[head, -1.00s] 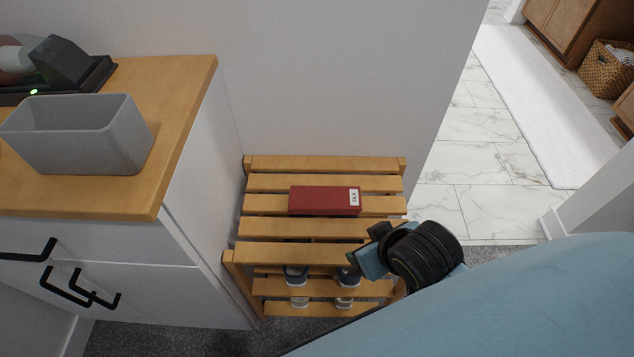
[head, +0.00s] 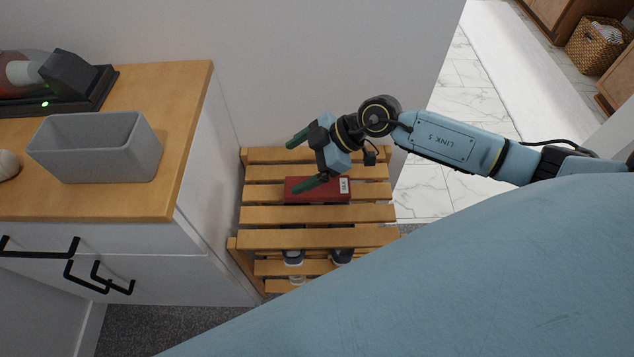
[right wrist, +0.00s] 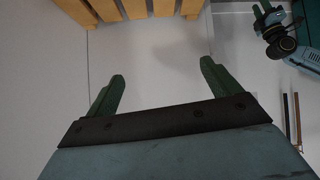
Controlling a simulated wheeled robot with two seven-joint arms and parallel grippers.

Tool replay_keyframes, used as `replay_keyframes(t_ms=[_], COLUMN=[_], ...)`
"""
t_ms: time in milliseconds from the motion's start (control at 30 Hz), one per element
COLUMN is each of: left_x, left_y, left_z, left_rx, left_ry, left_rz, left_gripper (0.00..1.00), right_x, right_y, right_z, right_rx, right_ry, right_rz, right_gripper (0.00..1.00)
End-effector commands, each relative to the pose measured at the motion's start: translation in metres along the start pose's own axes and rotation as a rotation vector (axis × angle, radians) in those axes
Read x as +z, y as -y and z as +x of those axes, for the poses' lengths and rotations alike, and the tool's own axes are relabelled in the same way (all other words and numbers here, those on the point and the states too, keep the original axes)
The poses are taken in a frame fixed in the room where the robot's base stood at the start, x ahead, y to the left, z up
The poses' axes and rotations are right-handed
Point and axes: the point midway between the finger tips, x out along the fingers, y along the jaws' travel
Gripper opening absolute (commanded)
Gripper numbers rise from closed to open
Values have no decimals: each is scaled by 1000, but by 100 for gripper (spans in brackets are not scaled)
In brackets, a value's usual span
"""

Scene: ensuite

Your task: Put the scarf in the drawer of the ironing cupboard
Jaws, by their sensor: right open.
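No loose scarf can be made out. A flat dark red box (head: 318,190) with a small white label lies on the slatted rack. My right gripper (head: 303,161) is open and empty above the rack, its lower finger overlapping the box in the head view. The right wrist view shows its two green fingers apart with nothing between them (right wrist: 162,74). A white cupboard (head: 130,275) with a wooden top stands at the left; its upper drawer (head: 130,238) with a black bar handle looks shut. Part of another gripper, seemingly my left (right wrist: 272,18), shows in the right wrist view; its jaws are unclear.
A grey open bin (head: 95,165) and an iron on a dark base (head: 75,95) stand on the cupboard top. The wooden slatted rack (head: 320,215) stands beside the cupboard against the wall, with shoes on its lower shelf. Tiled floor lies open beyond at the right.

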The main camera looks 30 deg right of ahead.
Motion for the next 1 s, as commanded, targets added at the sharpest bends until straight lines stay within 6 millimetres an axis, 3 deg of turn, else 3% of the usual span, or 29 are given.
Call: replay_keyframes(t_ms=[100,200,300,467,800,1000], left_x=[14,21,23,10,-25,-35], left_y=[5,8,9,10,11,9], left_z=[6,11,12,6,-24,-37], left_rx=[-6,-9,-11,-14,-17,-14], left_ry=[14,19,20,8,-19,-27], left_rz=[3,4,4,-2,-15,-18], left_gripper=[36,36,36,36,36,36], right_x=[49,75,88,100,120,126], right_y=[-17,-25,-29,-28,-26,-26], right_z=[-27,-44,-51,-37,5,18], right_rx=[-15,-7,0,1,1,1], right_ry=[260,397,462,477,472,472], right_rz=[77,131,160,169,167,166], right_gripper=[89,89,89,89,89,89])
